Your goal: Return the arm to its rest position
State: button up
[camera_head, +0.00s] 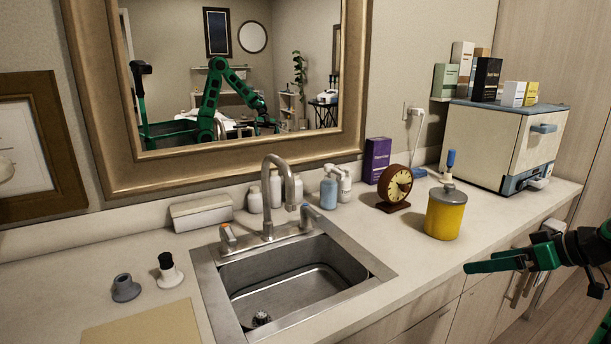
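My gripper (490,262) is at the right edge, with green fingers pointing left. It is in front of the counter's front edge, below and right of the yellow jar, and apart from it. The fingers overlap in this view, so any gap between them is hidden. I see nothing held. My dark and green arm reaches in from the right edge and is mostly out of the picture. The cream and blue box-shaped appliance (500,145) stands at the counter's right end, its door side facing right.
A yellow jar (444,215) with a grey lid and a round clock (397,186) stand near my gripper. A sink (300,280) with a tap (275,190) fills the middle. Small boxes (486,79) stand on the appliance. Cabinet fronts (478,310) are below the counter, near my gripper.

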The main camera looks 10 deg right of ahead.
jog(key=s+a+f+m+g+h, duration=0.2)
jog(key=s+a+m+g, duration=0.1)
jog(key=s+a+g, duration=0.5)
jog(key=s+a+r+m+h, duration=0.1)
jog(key=s+a+m, duration=0.1)
jog(key=s, duration=0.4)
jog(key=s+a+m+g+h, duration=0.1)
jog(key=s+a+m, duration=0.1)
jog(key=s+m, duration=0.2)
jog(key=shift+s+a+r+h, duration=0.35)
jog(key=shift+s+h, duration=0.05)
jog(key=shift+s, duration=0.6)
